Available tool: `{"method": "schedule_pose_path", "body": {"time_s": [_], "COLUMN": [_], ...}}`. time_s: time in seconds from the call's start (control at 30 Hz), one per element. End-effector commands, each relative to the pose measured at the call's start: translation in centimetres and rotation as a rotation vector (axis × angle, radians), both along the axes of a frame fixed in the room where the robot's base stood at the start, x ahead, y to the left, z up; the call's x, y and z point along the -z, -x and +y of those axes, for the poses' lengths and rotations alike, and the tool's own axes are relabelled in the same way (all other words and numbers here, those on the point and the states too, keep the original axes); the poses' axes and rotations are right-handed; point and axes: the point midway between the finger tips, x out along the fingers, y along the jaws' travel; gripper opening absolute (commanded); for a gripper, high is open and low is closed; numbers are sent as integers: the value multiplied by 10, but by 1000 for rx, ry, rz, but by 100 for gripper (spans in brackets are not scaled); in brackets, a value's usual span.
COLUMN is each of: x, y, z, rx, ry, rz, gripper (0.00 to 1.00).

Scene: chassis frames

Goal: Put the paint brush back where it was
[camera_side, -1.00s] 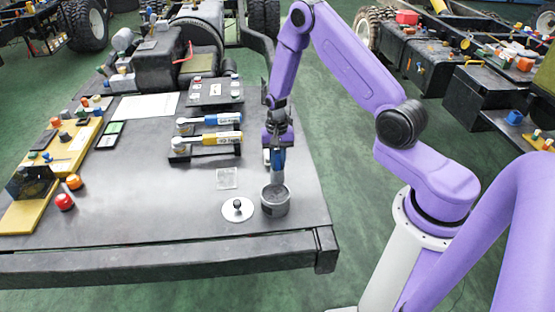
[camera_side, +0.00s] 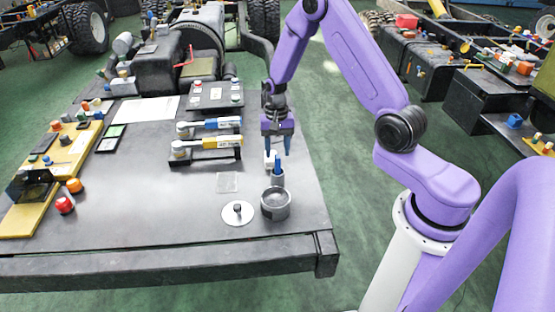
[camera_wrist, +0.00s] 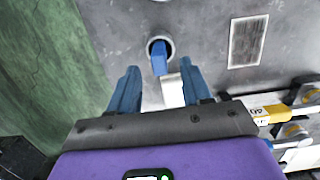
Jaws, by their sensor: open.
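The paint brush (camera_side: 278,166) shows as a blue handle standing up out of a small grey cylindrical holder (camera_side: 278,180) near the table's right edge. In the wrist view the blue brush (camera_wrist: 159,58) sits inside the round opening of the holder (camera_wrist: 149,44), leaning slightly. My gripper (camera_side: 277,152) is open and empty just above the brush, its two blue fingers apart. In the wrist view my gripper (camera_wrist: 160,80) shows the fingers spread, clear of the handle. The brush's lower end is hidden in the holder.
A wider grey cup (camera_side: 276,206) stands in front of the holder, beside a white disc with a knob (camera_side: 237,213). A small white block (camera_side: 270,158) is just behind the holder. Blue-handled and yellow-handled torque tools (camera_side: 220,142) lie on a rack to the left. The front middle table is clear.

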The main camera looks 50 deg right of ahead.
Motion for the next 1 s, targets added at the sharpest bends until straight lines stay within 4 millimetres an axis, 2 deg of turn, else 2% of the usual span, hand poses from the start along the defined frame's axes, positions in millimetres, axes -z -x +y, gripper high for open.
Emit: {"method": "schedule_pose_path", "body": {"time_s": [0.1,0.23,0.53,0.67,0.77,1.0], "x": [-24,-43,-67,-80,-96,-130], "y": [-3,-4,-4,2,13,57], "z": [-3,-4,0,21,46,99], "rx": [1,1,-26,-137,-273,-617], "ry": [1,1,1,3,3,2], "rz": [-5,-3,-3,-14,-27,-58], "gripper": [49,49,49,49,49,49]}}
